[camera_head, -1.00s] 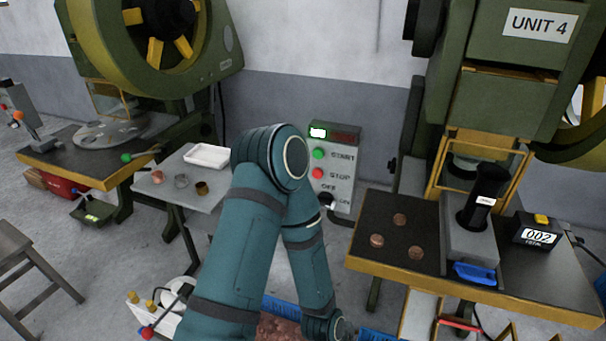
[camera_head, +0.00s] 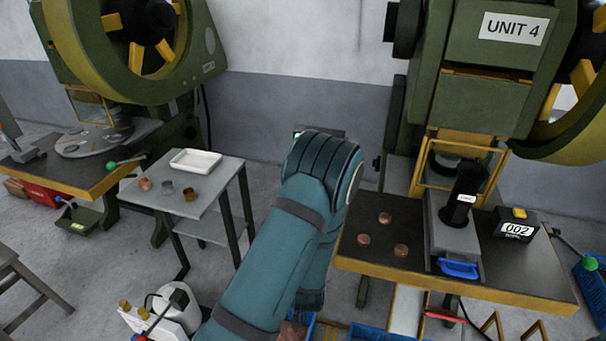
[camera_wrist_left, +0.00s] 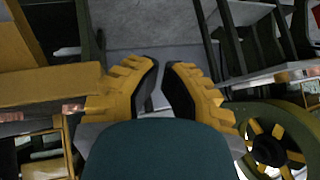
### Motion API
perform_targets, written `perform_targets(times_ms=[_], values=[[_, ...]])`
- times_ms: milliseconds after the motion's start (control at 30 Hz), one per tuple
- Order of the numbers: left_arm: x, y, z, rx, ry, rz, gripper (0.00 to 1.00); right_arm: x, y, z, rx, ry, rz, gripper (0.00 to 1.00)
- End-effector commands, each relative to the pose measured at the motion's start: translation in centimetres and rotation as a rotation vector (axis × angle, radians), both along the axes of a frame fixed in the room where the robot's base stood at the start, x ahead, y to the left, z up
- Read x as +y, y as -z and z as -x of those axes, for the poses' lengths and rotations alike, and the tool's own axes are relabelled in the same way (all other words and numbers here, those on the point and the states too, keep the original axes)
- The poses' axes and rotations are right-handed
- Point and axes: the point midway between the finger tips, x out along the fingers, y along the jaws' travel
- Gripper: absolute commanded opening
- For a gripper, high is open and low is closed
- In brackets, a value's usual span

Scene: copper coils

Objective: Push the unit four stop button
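The Unit 4 press (camera_head: 480,100) stands at the right in the head view. Only the top edge of the control panel (camera_head: 318,132) shows, left of the press. My teal arm covers the rest, so the stop button is hidden. My left gripper (camera_wrist_left: 160,68) shows in the left wrist view, with yellow fingers and black pads. Its fingertips come nearly together with a thin gap, and nothing is held between them. No gripper shows in the head view, and my right gripper is in neither view.
The press table (camera_head: 350,262) holds copper discs (camera_head: 363,239) and a counter reading 002 (camera_head: 516,230). A small side table (camera_head: 215,188) with a white tray (camera_head: 196,161) stands left. A second press (camera_head: 130,55) is at the far left. Floor shows between the tables.

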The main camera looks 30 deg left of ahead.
Motion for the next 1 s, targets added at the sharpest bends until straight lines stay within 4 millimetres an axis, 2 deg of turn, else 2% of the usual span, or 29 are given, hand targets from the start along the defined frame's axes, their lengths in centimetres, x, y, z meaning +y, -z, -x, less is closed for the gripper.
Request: perform_targets(times_ms=[33,100,200,300,400,500,600,1000], values=[[1.8,-2.5,-1.6,-0.059,-0.010,-0.100,0.00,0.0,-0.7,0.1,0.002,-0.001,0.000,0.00],[4.2,-5.6,-3.3,-0.133,-0.030,-0.231,0.00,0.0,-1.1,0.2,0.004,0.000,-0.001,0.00],[6.7,-10.0,-5.2,-0.228,-0.058,-0.390,0.00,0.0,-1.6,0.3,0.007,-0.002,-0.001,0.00],[8.2,-13.9,-6.5,-0.302,-0.081,-0.512,0.00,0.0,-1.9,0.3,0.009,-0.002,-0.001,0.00],[9.0,-16.5,-7.1,-0.350,-0.098,-0.592,0.00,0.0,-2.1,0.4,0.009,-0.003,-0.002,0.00],[9.3,-18.0,-7.4,-0.377,-0.107,-0.636,0.00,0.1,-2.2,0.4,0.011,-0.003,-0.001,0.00],[9.5,-18.5,-7.5,-0.386,-0.113,-0.652,0.00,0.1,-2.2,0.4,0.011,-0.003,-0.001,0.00],[9.6,-18.4,-7.8,-0.386,-0.113,-0.649,0.00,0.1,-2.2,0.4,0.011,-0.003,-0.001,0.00]])
